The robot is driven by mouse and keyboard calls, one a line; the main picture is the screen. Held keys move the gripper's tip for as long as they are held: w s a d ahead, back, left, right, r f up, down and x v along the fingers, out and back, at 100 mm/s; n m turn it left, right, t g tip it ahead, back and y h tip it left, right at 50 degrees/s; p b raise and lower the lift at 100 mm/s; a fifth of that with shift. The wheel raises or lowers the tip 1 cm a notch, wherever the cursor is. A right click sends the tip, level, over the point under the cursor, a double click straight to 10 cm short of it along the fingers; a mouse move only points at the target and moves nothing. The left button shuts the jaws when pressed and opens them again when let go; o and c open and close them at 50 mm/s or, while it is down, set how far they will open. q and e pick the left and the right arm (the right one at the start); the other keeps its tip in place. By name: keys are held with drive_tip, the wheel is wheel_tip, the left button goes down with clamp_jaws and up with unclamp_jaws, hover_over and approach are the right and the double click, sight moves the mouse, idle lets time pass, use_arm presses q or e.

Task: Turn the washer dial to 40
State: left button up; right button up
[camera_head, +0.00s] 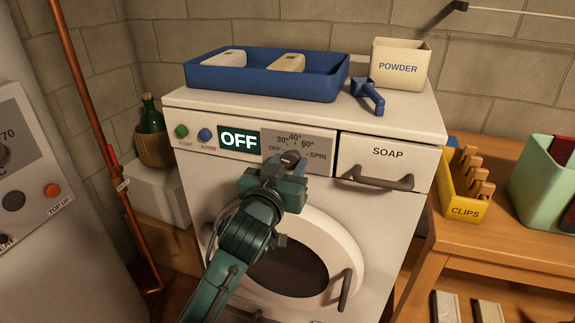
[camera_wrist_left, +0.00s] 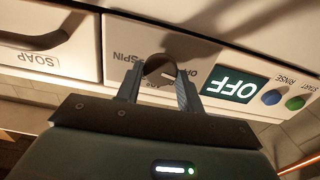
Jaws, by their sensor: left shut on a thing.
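The white washer (camera_head: 380,222) stands in front of me. Its dial (camera_head: 291,157) is a small dark round knob on a grey panel marked OFF, 30°, 40°, 60° and SPIN. The lit display (camera_head: 239,140) reads OFF. My left gripper (camera_head: 288,163) is at the panel, its two fingers on either side of the dial and shut on it. In the left wrist view, upside down, the dial (camera_wrist_left: 159,68) sits between the fingertips (camera_wrist_left: 159,88), with a pale mark towards the OFF side. The fingers cover part of the markings. My right gripper is not in view.
The soap drawer (camera_head: 385,160) with its handle is right of the panel. Green and blue buttons (camera_head: 205,134) are left of the display. A blue tray (camera_head: 265,84), a powder box (camera_head: 400,64) and a blue scoop (camera_head: 369,95) stand on top. The round door is below.

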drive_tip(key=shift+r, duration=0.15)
